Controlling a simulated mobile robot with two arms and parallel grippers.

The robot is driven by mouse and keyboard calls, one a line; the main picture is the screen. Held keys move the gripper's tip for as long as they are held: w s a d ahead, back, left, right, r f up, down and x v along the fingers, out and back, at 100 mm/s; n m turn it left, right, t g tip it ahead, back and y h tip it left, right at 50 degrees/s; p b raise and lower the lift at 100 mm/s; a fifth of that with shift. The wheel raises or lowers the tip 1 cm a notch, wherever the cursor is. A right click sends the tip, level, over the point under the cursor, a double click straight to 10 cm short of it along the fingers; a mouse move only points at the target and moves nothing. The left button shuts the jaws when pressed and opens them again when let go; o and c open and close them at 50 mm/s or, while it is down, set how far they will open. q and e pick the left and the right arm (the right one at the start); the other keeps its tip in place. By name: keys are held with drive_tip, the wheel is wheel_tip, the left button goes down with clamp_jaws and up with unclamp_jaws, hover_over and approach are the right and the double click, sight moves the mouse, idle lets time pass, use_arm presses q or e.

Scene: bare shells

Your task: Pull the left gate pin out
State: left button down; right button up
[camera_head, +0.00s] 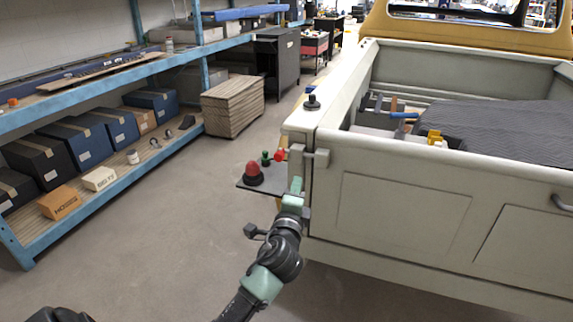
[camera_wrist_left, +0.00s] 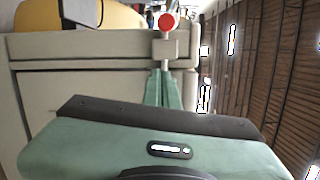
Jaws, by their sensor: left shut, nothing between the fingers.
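The left gate pin has a round red knob (camera_head: 280,155) on a short pale shank, at the left end of the pickup's cream tailgate (camera_head: 400,205). The shank runs into a pale latch block (camera_head: 318,158) at the tailgate's corner. In the left wrist view the red knob (camera_wrist_left: 166,22) stands above the latch block (camera_wrist_left: 165,48), its shank still entering it. My left gripper (camera_head: 296,183) is shut and empty, just below the latch block in the head view. Its green fingers (camera_wrist_left: 165,78) show together in the left wrist view; I cannot tell whether they touch the block. My right gripper is out of view.
A dark plate (camera_head: 250,184) left of the tailgate corner carries a big red knob (camera_head: 253,173) and a small green one (camera_head: 265,157). Blue shelving (camera_head: 150,165) with boxes stands at left. The floor between is clear. A grey quilted blanket (camera_head: 510,135) lies in the bed.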

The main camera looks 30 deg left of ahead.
use_arm(q)
drive_tip(key=p+x, duration=0.1)
drive_tip(key=x, duration=0.6)
drive_tip(key=shift+w+a+r, duration=0.1)
drive_tip(key=shift+w+a, duration=0.05)
drive_tip(key=shift+w, duration=0.15)
drive_tip(key=a, duration=0.1)
drive_tip(key=s+a+p, duration=0.1)
drive_tip(key=a, duration=0.1)
drive_tip(key=shift+a+r, duration=0.1)
drive_tip(key=shift+r, duration=0.15)
drive_tip(key=shift+a, duration=0.25)
drive_tip(key=shift+a, duration=0.1)
drive_tip(key=a, duration=0.2)
drive_tip(key=s+a+p, duration=0.1)
drive_tip(key=a, duration=0.2)
drive_tip(key=shift+s+a, duration=0.15)
drive_tip(key=shift+a, duration=0.05)
drive_tip(key=shift+f, duration=0.1)
